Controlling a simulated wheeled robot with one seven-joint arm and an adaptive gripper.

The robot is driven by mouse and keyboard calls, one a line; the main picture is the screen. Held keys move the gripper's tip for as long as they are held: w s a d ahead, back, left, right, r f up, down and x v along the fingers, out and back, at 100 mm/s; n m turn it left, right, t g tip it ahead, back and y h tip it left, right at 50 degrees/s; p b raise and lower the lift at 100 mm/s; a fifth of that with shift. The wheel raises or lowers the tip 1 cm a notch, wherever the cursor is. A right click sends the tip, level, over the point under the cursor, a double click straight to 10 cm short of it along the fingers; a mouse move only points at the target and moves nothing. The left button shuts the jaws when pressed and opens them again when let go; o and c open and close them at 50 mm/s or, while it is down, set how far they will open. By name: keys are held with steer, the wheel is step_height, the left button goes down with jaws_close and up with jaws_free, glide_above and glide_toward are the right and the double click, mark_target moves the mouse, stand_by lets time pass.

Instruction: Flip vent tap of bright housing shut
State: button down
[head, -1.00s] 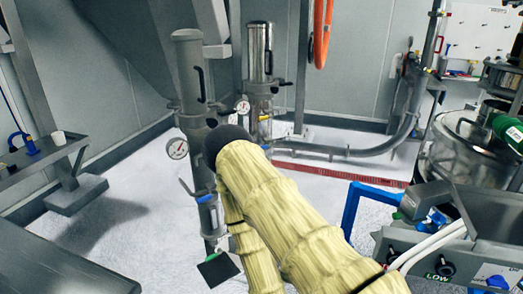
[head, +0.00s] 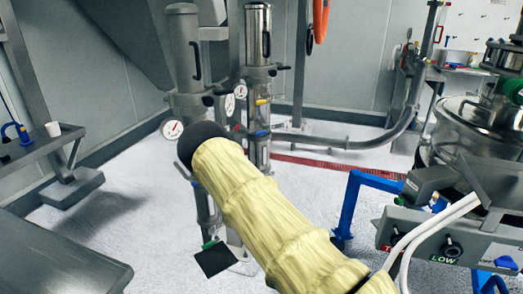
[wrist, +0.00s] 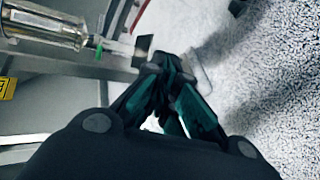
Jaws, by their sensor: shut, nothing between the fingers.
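The bright housing (head: 257,35) is a shiny upright metal cylinder with a black handle, behind my arm in the head view. Below its cap are a gauge, a yellow-handled fitting (head: 262,101) and a blue one (head: 262,132); I cannot tell which is the vent tap or how it is set. A duller grey housing (head: 183,45) stands to its left. My gripper (wrist: 165,68) is shut and empty in the wrist view. A shiny cylinder (wrist: 45,27) lies to its upper left, apart from it; I cannot tell which housing it is. My sleeved arm hides my gripper in the head view.
A round gauge (head: 172,129) sticks out left of the grey housing. A curved pipe (head: 350,142) runs right from the housings. A control box (head: 445,235) and blue frame (head: 350,205) stand at right. A dark table (head: 60,255) is at lower left. Floor between is open.

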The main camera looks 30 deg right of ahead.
mark_target(261, 102)
steer(key=w+d+r+n+t+b, duration=0.2)
steer(key=w+d+r+n+t, duration=0.3)
steer(key=w+r, duration=0.4)
steer(key=w+r+n+t+y+b, duration=0.1)
steer(key=w+r+n+t, duration=0.1)
steer(key=w+r+n, duration=0.2)
steer(key=w+a+r+n+t+y+b, duration=0.1)
steer(key=w+r+n, duration=0.4)
steer(key=r, duration=0.5)
steer(key=w+r+n+t+y, duration=0.2)
steer(key=w+r+n+t, duration=0.2)
steer(key=r+n, duration=0.3)
steer(key=shift+w+a+r+b, duration=0.15)
steer(key=shift+a+r+b, duration=0.1)
steer(key=shift+r+b, duration=0.2)
steer(key=x, duration=0.5)
steer(key=r+p+x, duration=0.1)
steer(key=x, duration=0.4)
steer(key=shift+a, duration=0.1)
steer(key=shift+s+r+p, duration=0.2)
steer(key=shift+r+p, duration=0.05)
steer(key=shift+r, duration=0.5)
steer(key=shift+s+r+p, duration=0.2)
steer(key=shift+r, duration=0.6)
steer(key=shift+m, duration=0.3)
